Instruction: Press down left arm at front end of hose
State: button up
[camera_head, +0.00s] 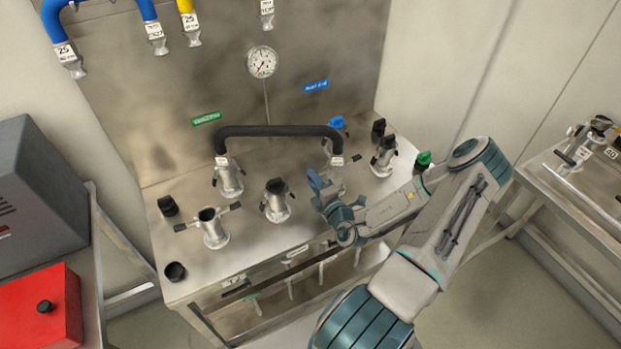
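A black hose (278,131) arches over the steel worktop between two metal couplings. Its left end runs down into a coupling (228,178) with dark lever arms at its sides. Its right end goes into a second coupling (333,157), whose lower part is hidden behind my gripper. A dark lever shows to the right of that coupling. My gripper (318,186) is just in front of and below the hose's right end. I cannot tell whether it touches a lever arm, or whether its fingers are open or shut.
The worktop (255,248) also carries an open coupling with spread levers (212,228), capped couplings (276,201) (384,156) and loose black caps (175,271). A gauge (262,62) is on the back panel. A red box (40,310) stands lower left; another bench (585,185) stands right.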

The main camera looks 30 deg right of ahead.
jog(key=shift+d, duration=0.2)
grip_shut()
